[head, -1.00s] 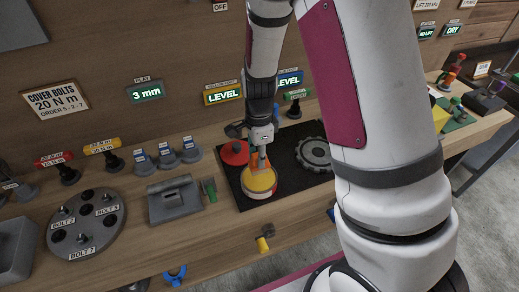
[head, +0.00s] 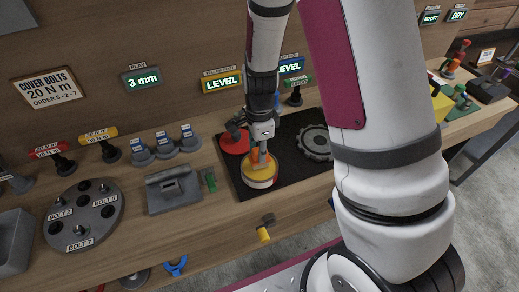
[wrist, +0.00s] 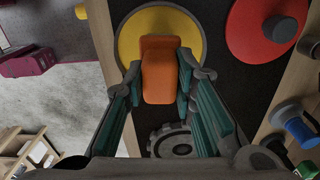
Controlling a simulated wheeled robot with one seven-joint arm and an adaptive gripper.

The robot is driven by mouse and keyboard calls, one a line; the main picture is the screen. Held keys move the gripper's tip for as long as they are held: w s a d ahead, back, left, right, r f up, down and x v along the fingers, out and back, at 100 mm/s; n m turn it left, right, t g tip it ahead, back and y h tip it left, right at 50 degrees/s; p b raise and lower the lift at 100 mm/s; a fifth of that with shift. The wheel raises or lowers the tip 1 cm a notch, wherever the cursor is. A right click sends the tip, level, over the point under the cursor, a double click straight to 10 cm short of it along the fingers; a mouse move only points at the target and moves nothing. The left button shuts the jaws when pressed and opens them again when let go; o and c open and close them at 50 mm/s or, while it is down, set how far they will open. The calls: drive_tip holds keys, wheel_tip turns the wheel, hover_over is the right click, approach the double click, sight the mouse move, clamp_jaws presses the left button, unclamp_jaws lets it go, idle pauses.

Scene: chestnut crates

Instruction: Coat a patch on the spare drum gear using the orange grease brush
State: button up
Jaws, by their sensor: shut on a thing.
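My gripper (head: 262,151) points down over the yellow-topped round tin (head: 260,176) at the left front of the black mat. It is shut on the orange grease brush (wrist: 160,72), whose orange body shows between the fingers in the wrist view. The brush's lower end is hidden, so I cannot tell whether it touches the yellow surface (wrist: 130,38). The grey toothed drum gear (head: 315,143) lies flat on the mat to the right of the tin, partly behind my arm. It also shows in the wrist view (wrist: 172,140), partly covered by the fingers.
A red round lid (head: 235,142) with a dark knob lies behind the tin on the black mat (head: 285,172). A grey bolt disc (head: 85,213) is farther left.

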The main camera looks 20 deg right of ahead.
sight(258, 147)
drive_tip(key=shift+f, duration=0.6)
idle(1.7)
drive_tip(key=shift+r+p, duration=1.6)
drive_tip(key=shift+r, duration=2)
drive_tip(key=shift+w+f+n, duration=0.15)
drive_tip(key=shift+w+n, duration=0.3)
drive_tip(key=shift+n, duration=0.05)
drive_tip(key=w+f+n+b, duration=0.2)
drive_tip(key=w+n+b, duration=0.1)
drive_tip(key=w+n, duration=0.9)
drive_tip(key=shift+w+f+n, duration=0.25)
drive_tip(key=shift+f+n, duration=0.1)
drive_tip(key=shift+n, duration=2.55)
